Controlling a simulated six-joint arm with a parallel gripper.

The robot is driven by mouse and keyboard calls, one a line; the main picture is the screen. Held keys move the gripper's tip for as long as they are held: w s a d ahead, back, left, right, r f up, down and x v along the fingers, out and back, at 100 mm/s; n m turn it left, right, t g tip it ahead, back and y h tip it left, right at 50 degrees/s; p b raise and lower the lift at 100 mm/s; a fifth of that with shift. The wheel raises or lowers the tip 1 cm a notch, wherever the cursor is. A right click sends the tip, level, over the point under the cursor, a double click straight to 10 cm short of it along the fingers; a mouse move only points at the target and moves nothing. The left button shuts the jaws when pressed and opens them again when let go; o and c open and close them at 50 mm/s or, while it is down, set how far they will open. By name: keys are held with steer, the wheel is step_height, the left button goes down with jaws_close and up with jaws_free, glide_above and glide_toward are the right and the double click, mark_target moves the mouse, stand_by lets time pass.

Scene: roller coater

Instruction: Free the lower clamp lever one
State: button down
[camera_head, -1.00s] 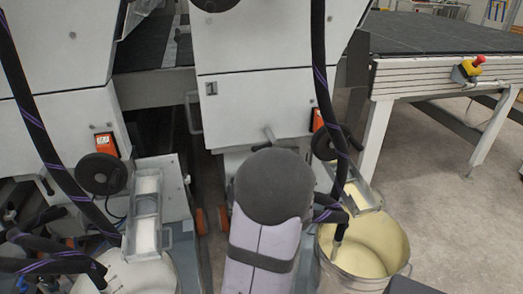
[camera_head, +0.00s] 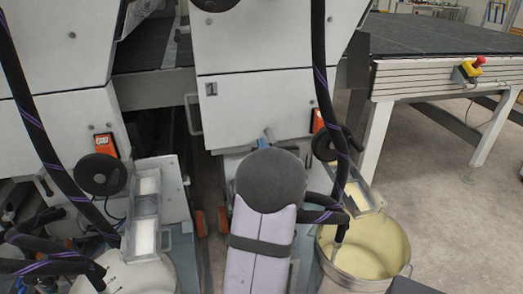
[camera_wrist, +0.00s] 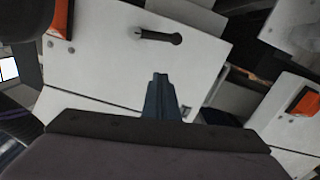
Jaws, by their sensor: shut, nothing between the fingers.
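A dark clamp lever (camera_wrist: 158,36) with a rounded end lies across the white machine panel at the top of the wrist view. My gripper (camera_wrist: 160,77) is shut and empty, its narrow blue-grey fingers pointing at the panel below the lever in the picture. A gap shows between the fingertips and the lever in that view; the depth between them is unclear. In the head view a small bluish tip, which looks like my gripper (camera_head: 265,139), shows just above my rounded wrist. My arm hides most of the lever area there.
A bucket of pale liquid (camera_head: 402,252) stands right of my arm, with a black hose (camera_head: 321,90) running down to it. A black handwheel (camera_head: 101,174) is at left. Orange boxes (camera_head: 317,119) sit on the machine front. Floor at right is free.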

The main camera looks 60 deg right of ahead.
steer(key=w+d+f+b, duration=0.1)
steer(key=w+d+f, duration=0.1)
steer(key=d+f, duration=0.1)
steer(key=shift+w+d+f, duration=0.35)
steer(key=shift+f, duration=0.2)
steer(key=shift+f+n+b, duration=0.45)
steer(key=shift+n+b, duration=0.15)
steer(key=shift+b, duration=0.45)
step_height(320, 180, down, 6)
steer(key=s+d+n+h+b, duration=0.1)
steer(key=s+d+n+b, duration=0.1)
steer(key=n+b, duration=1.2)
steer(key=b, duration=0.3)
steer(key=shift+s+d+n+b, duration=0.3)
steer(key=shift+b, duration=0.1)
steer(key=shift+r, duration=0.1)
